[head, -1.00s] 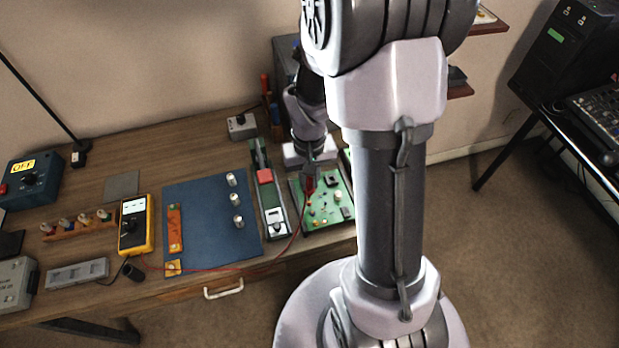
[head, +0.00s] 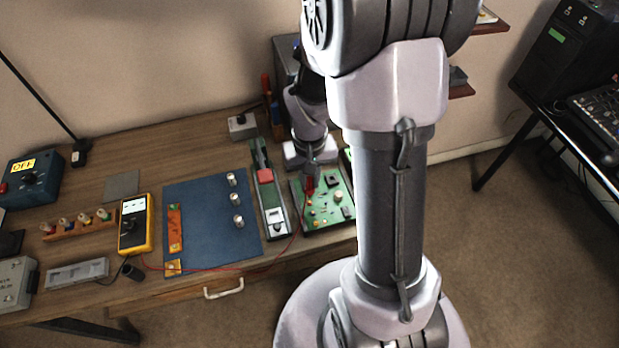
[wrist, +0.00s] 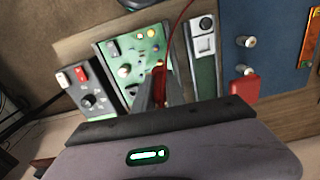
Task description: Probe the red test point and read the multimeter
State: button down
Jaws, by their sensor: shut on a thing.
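My gripper (head: 309,178) is shut on the red probe (wrist: 160,80), which points down over the green circuit board (head: 342,213). In the wrist view the probe sits between the fingers, beside the board's edge. Its red lead (head: 285,249) runs back along the table's front to the yellow multimeter (head: 135,226) at the left, whose small display is too small to read. I cannot tell whether the tip touches the board or a red test point; the fingers and probe cover that spot.
A slide fader unit (head: 273,207) with a red cap stands just left of the board. A blue mat (head: 200,205) with several metal knobs lies beyond it. A panel with red and white switches (wrist: 88,90) is on the board's other side.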

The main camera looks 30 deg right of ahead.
jog(key=shift+f+b, duration=0.3)
jog(key=shift+b, duration=0.1)
dwell(0.8)
notch_tip(320, 180, up, 5)
jog(key=p, duration=0.4)
jog(key=shift+r, duration=0.15)
dwell(1.4)
